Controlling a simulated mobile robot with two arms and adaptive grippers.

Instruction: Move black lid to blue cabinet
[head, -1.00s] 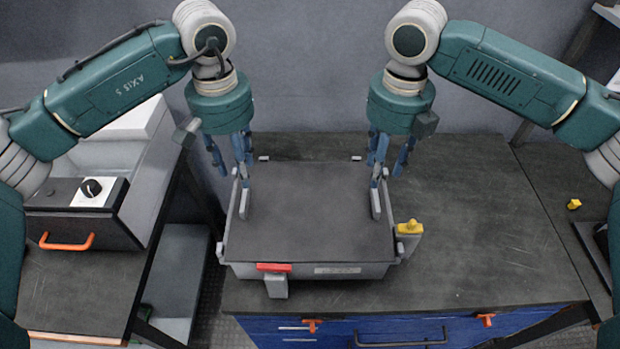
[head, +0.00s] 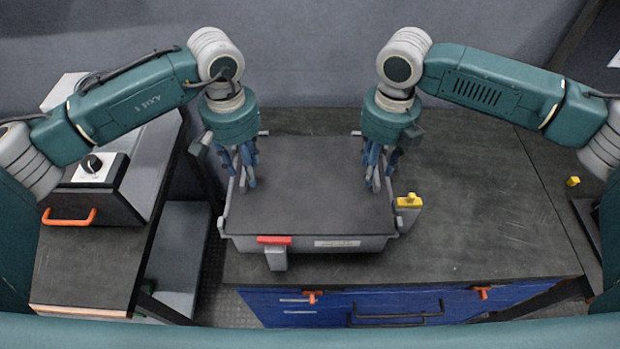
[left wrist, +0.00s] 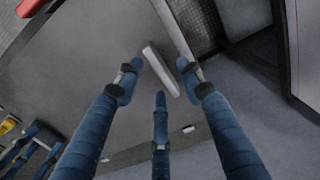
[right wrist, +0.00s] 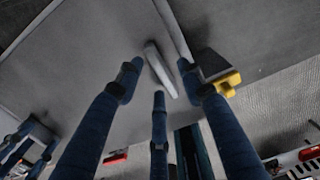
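The black lid (head: 308,190) is a flat dark panel lying on a grey box (head: 390,240), with a pale upright handle near each side. My left gripper (head: 243,180) is at the left handle (left wrist: 160,72). In the left wrist view its fingers are spread around the handle with gaps. My right gripper (head: 373,182) is at the right handle (right wrist: 159,70), its fingers likewise spread around it. Both grippers look open. The blue cabinet (head: 500,300) has blue drawers and a dark worktop (head: 480,215), and the box stands on its left part.
The worktop right of the box is clear. A yellow latch (head: 409,201) is on the box's right side and a red one (head: 274,240) at its front. A left bench (head: 90,255) carries a unit with a knob (head: 93,164). A small yellow item (head: 573,181) lies at far right.

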